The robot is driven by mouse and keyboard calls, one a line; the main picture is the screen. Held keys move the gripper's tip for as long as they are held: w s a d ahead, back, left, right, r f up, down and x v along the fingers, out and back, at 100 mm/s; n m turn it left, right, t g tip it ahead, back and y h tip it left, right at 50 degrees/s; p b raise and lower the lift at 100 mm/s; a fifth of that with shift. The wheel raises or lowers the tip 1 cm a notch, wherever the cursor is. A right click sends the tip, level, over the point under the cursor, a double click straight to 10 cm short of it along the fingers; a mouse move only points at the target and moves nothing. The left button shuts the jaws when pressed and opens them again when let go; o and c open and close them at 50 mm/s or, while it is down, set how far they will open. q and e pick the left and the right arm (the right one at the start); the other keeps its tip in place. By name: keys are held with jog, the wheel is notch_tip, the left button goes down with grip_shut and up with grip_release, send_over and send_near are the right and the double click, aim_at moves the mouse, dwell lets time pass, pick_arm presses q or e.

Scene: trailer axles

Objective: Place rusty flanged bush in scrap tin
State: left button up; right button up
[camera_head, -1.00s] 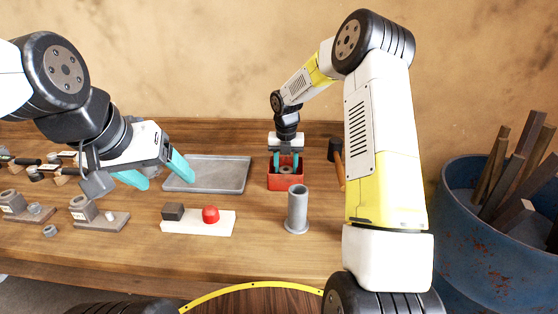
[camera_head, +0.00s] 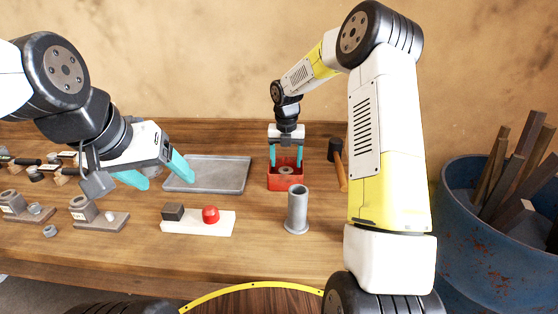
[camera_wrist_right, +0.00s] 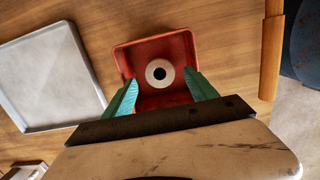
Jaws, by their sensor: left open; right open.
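The red scrap tin (camera_head: 286,184) stands on the bench, right of the grey tray. A round flanged bush (camera_head: 286,170) with a dark central hole lies inside it. In the right wrist view the bush (camera_wrist_right: 159,73) rests on the floor of the tin (camera_wrist_right: 128,57), its pale ring face up. My right gripper (camera_head: 286,160) is open above the tin, its fingers apart and clear of the bush. In the right wrist view the fingers (camera_wrist_right: 160,92) stand either side of the near part of the tin. My left gripper (camera_head: 163,180) is open and empty over the bench at the left.
A flat grey tray (camera_head: 232,177) lies left of the tin. A grey flanged tube (camera_head: 297,210) stands in front of it. A hammer (camera_head: 338,165) lies to the right. A white board (camera_head: 190,226) carries a dark block and a red knob. A blue drum (camera_head: 465,225) stands at far right.

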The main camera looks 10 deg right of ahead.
aim_at(286, 172)
jog(key=s+r+m+t, duration=0.1)
jog(key=s+r+m, duration=0.3)
jog(key=r, duration=0.4)
jog(key=s+r+m, duration=0.4)
jog(key=s+r, duration=0.1)
jog(key=r, duration=0.4)
jog(key=s+r+m+t+y, duration=0.1)
jog(key=s+m+t, duration=0.1)
jog(key=s+m, duration=1)
jog(key=s+r+m+t+y, duration=0.1)
jog(key=s+m, duration=1.2)
jog(key=shift+s+d+r+t, duration=0.15)
jog(key=shift+d+r+t, duration=0.15)
jog(key=shift+r+t, duration=0.1)
